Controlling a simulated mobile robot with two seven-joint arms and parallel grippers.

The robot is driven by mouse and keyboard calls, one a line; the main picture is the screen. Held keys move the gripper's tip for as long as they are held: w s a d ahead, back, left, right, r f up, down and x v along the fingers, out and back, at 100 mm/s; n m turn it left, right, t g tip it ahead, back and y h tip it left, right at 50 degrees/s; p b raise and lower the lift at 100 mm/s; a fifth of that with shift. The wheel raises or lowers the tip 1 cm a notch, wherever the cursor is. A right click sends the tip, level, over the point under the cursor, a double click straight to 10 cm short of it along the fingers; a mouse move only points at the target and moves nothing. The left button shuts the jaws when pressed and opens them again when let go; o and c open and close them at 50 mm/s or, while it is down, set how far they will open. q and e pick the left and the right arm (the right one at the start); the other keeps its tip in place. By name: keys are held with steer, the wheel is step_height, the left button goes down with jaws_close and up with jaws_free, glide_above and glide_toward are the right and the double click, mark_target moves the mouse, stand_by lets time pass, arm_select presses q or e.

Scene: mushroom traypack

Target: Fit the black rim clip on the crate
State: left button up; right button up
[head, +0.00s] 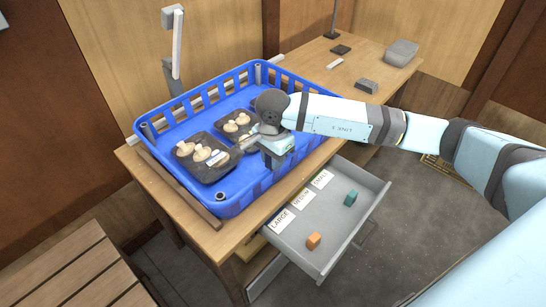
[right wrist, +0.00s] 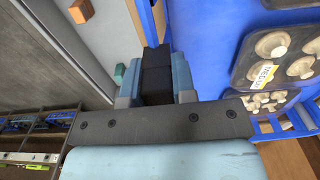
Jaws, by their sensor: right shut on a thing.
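The blue crate (head: 232,204) stands on the wooden table with its slotted rim upward. My right gripper (head: 270,158) is over the crate's near right wall in the head view. In the right wrist view, my right gripper (right wrist: 157,88) is shut on the black rim clip (right wrist: 157,72), a dark block between its two blue-grey fingers. The clip's far end is close to the blue crate rim (right wrist: 146,22); I cannot tell whether it touches or sits over the rim. In the head view the clip is largely hidden by the gripper. My left gripper is not in view.
Black mushroom trays (head: 206,172) lie inside the crate. Grey blocks (head: 366,86) and a grey box (head: 401,52) stand on the back table.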

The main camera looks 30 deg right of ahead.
arm_select(q)
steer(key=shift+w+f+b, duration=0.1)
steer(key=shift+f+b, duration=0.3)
steer(key=shift+b, duration=0.3)
arm_select(e)
steer(key=shift+f, duration=0.95)
steer(key=o, duration=1)
steer(key=shift+r, duration=0.45)
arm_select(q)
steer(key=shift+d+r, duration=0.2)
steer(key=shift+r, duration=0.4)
arm_select(e)
step_height(320, 180, up, 13)
